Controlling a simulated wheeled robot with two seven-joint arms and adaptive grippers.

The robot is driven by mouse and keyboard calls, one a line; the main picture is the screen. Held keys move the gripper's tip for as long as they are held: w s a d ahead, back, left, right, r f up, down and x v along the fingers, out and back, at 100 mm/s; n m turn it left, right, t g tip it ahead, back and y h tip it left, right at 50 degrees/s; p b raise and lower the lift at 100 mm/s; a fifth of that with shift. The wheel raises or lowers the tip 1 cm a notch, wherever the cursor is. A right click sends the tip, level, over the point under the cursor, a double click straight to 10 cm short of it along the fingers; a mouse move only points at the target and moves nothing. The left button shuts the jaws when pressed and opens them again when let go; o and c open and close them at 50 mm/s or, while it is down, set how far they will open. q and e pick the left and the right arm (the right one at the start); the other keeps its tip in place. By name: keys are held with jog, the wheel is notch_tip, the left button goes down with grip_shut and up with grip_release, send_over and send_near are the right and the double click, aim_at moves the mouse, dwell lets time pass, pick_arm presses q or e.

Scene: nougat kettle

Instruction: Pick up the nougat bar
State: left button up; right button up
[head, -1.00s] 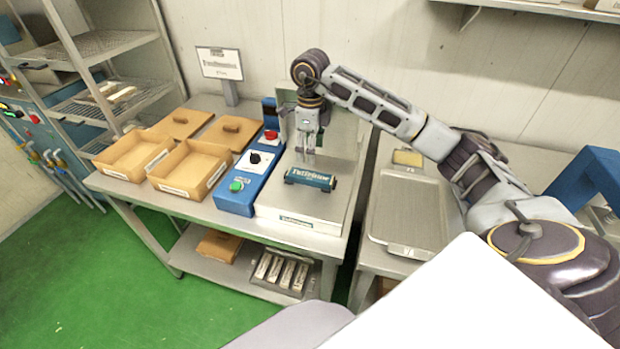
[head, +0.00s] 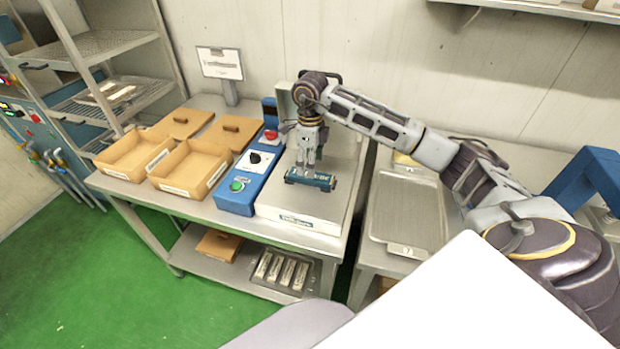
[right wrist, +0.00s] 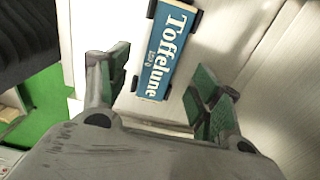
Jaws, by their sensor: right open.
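My right gripper (head: 306,166) is open, pointing down just above the bar. Its green-padded fingers (right wrist: 163,85) stand apart with nothing between their tips in the right wrist view. I cannot tell whether they touch the bar. My left gripper is not in view.
Two open tan boxes (head: 192,166) and their lids stand left of the machine's blue control panel (head: 238,186). A sign (head: 219,63) stands behind. A metal tray (head: 405,215) lies on the right-hand table. Several wrapped bars (head: 281,270) lie on the lower shelf.

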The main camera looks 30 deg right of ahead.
jog(key=shift+f, duration=0.65)
notch_tip(320, 180, down, 2)
jog(key=shift+f+p, duration=0.25)
jog(key=shift+p, duration=0.2)
jog(key=shift+f, duration=0.4)
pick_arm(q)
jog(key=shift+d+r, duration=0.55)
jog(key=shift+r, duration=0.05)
pick_arm(e)
jog(key=c, duration=1.3)
jog(key=shift+w+r, duration=0.1)
jog(key=shift+r, duration=0.05)
